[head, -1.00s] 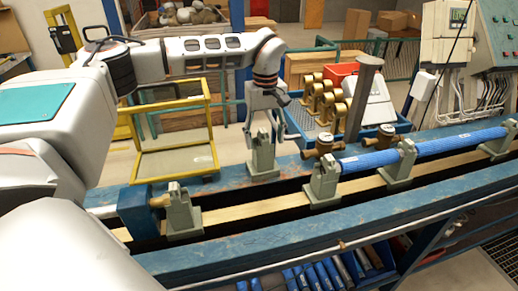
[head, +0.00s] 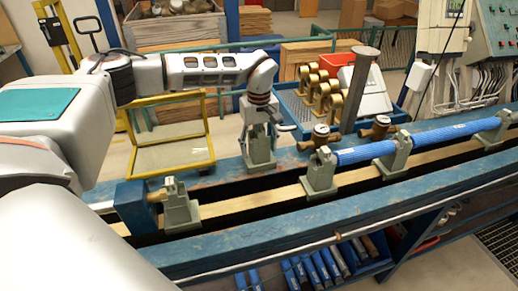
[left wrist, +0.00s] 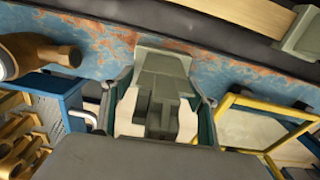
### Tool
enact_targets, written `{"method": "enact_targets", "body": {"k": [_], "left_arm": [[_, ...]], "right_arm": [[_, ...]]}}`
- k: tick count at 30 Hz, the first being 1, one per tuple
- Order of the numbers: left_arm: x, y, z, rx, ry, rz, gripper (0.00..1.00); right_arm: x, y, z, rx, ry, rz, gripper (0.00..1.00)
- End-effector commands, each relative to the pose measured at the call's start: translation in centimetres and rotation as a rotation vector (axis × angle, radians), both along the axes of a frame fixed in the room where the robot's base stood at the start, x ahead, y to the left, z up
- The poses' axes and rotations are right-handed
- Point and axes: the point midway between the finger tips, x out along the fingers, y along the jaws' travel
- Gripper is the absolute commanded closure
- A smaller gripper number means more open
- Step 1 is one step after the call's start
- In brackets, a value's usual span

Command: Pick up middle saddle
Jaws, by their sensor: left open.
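The grey-green saddle (head: 261,152) standing alone on the bench's back beam is under my left gripper (head: 262,122). The gripper is open and points down, with its fingers around the saddle's upper part. In the left wrist view the same saddle (left wrist: 161,68) stands between the two fingers (left wrist: 157,112), with no clear grip on it. Other saddles stand along the wooden rail: one at the left end (head: 180,208), one (head: 320,176) at the near end of the blue pipe, and one (head: 395,160) further along it. My right gripper is not in view.
The blue pipe (head: 365,152) rests on saddles to the right. Brass meters (head: 320,135) stand on the back beam beside a grey post (head: 362,85). A yellow-framed trolley (head: 172,155) is behind the bench. The back beam left of the gripped-around saddle is clear.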

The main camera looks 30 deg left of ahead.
Motion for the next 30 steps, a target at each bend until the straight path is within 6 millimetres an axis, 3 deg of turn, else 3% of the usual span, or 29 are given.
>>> {"method": "enact_targets", "body": {"k": [4, 11, 22, 26, 30], "left_arm": [[0.0, 0.0, 0.0, 0.0, 0.0, 0.0, 0.42], [0.0, 0.0, 0.0, 0.0, 0.0, 0.0, 1.0], [0.2, 0.0, 0.9, -0.001, -0.006, 0.0, 1.0], [0.2, 0.0, 2.7, 0.0, -0.008, -0.001, 1.0], [0.2, 0.0, 5.8, 0.0, -0.009, 0.001, 1.0]], "right_arm": [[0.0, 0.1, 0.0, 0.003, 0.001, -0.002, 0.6], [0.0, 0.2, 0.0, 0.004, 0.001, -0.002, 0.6], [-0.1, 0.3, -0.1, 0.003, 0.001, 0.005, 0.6], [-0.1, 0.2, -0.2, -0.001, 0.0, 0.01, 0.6], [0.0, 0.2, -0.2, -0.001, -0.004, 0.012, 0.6]]}}
